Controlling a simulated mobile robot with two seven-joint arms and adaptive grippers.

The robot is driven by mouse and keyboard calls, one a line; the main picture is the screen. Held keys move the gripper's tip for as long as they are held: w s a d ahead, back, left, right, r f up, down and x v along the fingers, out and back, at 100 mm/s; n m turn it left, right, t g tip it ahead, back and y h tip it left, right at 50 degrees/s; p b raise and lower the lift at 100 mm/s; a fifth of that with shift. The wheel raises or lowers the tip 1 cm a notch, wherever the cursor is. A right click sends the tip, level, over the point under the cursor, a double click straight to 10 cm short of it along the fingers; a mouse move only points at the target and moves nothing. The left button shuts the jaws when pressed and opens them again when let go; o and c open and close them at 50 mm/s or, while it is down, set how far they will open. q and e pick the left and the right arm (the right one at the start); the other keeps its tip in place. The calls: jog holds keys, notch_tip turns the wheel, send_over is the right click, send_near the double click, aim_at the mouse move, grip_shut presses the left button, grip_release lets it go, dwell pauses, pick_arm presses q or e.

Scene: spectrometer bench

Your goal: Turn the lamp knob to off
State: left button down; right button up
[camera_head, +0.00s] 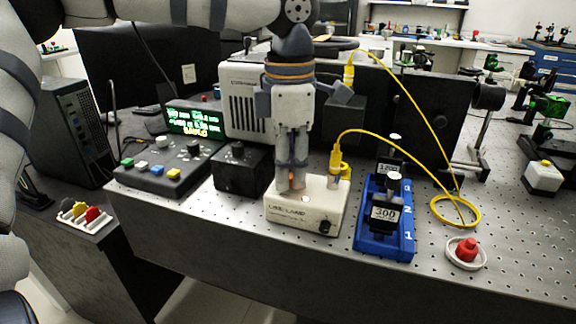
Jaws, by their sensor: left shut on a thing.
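The white lamp box (283,213), with dark lettering that seems to read "LINE LAMP", sits near the front edge of the bench. My left gripper (292,187) points straight down over the left part of its top. Its fingers are close together at the box top, shut on a small part that they mostly hide; a bit of orange-red shows between them. I take this part to be the lamp knob, but its pointer and setting cannot be read. A small black round part (326,227) is on the box's front face. My right gripper is not in view.
A yellow cable (392,140) rises from a connector (336,160) on the box's right. A blue holder (385,245) with black labelled blocks and a red button (467,249) stand to the right. A black box (240,175) with a knob and a control panel (160,178) stand left.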

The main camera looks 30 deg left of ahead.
aim_at(290, 175)
pick_arm(q)
jog(key=shift+s+r+n+p, duration=0.1)
jog(key=shift+r+n+p, duration=0.15)
jog(key=shift+n, duration=0.35)
jog(key=n, duration=0.3)
jog(key=shift+f, duration=0.25)
jog(key=n, duration=0.5)
jog(key=c, duration=1.5)
grip_release()
notch_tip(290, 175, up, 12)
